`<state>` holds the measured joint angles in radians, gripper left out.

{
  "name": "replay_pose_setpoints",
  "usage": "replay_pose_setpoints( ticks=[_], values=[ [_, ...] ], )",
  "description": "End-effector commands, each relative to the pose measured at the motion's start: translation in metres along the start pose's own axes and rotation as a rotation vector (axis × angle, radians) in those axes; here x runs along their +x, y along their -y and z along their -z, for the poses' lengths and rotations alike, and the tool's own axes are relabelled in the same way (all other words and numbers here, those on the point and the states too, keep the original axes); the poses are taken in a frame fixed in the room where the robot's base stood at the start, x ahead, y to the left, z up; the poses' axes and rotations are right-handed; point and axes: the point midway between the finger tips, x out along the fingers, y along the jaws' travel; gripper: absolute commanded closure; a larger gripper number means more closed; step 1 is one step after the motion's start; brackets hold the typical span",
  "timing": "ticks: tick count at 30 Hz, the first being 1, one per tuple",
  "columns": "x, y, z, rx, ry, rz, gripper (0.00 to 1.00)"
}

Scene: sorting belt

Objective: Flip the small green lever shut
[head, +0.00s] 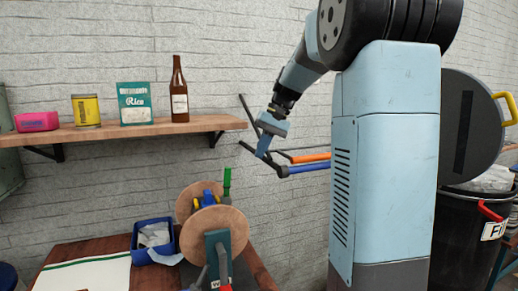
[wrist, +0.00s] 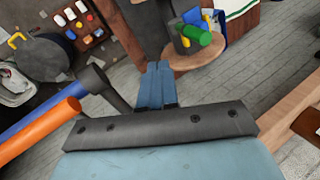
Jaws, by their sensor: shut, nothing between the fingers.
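The small green lever (head: 227,181) stands upright above the wooden discs (head: 216,232) on the bench, beside blue and yellow parts. In the wrist view the green lever (wrist: 198,36) shows beyond my fingertips, up and to the right, over a wooden disc (wrist: 205,56). My gripper (head: 262,154) is up and to the right of the lever in the head view, apart from it. In the wrist view my gripper's blue fingers (wrist: 158,66) are together with nothing between them. The lever's lower end and pivot are too small to make out.
An orange bar (head: 311,157) and a blue bar (head: 308,168) lie close to my gripper's right. A wooden shelf (head: 115,132) with a bottle (head: 179,92) and packets is behind. A blue bin (head: 139,242) stands left of the discs. A black bin (head: 457,245) is at right.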

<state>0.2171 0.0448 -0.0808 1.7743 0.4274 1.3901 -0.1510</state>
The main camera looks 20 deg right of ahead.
Motion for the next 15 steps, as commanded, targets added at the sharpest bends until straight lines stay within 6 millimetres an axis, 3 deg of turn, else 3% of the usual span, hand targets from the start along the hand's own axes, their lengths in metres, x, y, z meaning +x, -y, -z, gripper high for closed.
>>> replay_pose_setpoints(
  ticks=[12, 15],
  values=[
    [0.074, 0.000, -0.001, -0.001, 0.004, 0.000, 1.00],
    [0.077, 0.018, -0.001, -0.006, 0.001, 0.000, 1.00]
  ],
)
